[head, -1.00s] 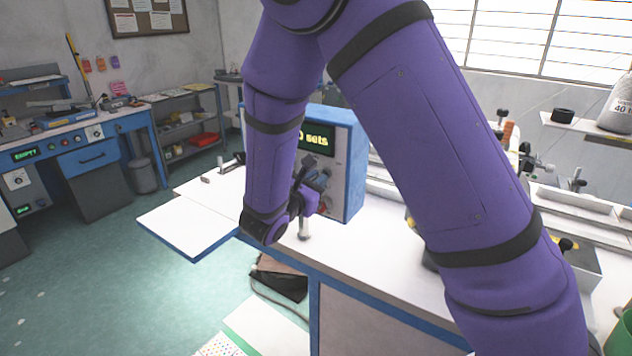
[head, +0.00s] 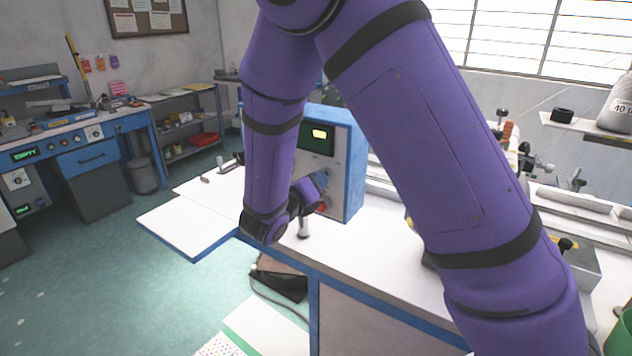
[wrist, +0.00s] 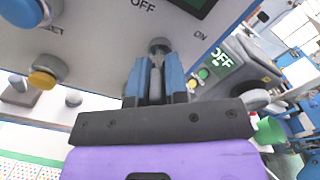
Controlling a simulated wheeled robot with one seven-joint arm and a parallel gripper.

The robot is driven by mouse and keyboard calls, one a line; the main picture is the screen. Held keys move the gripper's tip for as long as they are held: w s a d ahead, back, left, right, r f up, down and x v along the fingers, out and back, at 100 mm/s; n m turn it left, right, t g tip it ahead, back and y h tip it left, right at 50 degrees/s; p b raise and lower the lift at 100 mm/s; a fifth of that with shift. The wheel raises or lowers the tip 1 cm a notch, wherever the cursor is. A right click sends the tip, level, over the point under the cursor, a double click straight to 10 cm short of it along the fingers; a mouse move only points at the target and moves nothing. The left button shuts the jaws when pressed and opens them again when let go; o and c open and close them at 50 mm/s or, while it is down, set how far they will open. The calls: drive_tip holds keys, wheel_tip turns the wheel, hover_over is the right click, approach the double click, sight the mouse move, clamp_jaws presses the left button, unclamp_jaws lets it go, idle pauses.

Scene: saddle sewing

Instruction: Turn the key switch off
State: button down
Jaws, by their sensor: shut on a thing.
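The key switch (wrist: 158,46) is on the grey face of the control box (wrist: 100,38) in the wrist view. Its grey key (wrist: 156,78) stands between the blue fingers of my gripper (wrist: 158,66), which are shut on it. The OFF label is above the key, slightly left; the ON label is to its upper right. The key and fingers point roughly up toward OFF. In the head view the blue-edged control box (head: 350,165) stands on the white bench, and my wrist hides the switch. The box's display (head: 319,136) shows a small yellow block.
A red button (head: 322,207) is low on the box. A small post (head: 304,228) stands on the white bench (head: 360,255) near my wrist.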

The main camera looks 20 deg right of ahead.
drive_tip(key=shift+n, duration=0.6)
drive_tip(key=c, duration=1.2)
unclamp_jaws()
drive_tip(key=shift+c, duration=0.2)
drive_tip(key=shift+a, duration=0.1)
drive_tip(key=v, duration=1)
drive_tip(key=shift+s+a, duration=0.25)
drive_tip(key=shift+a, duration=0.05)
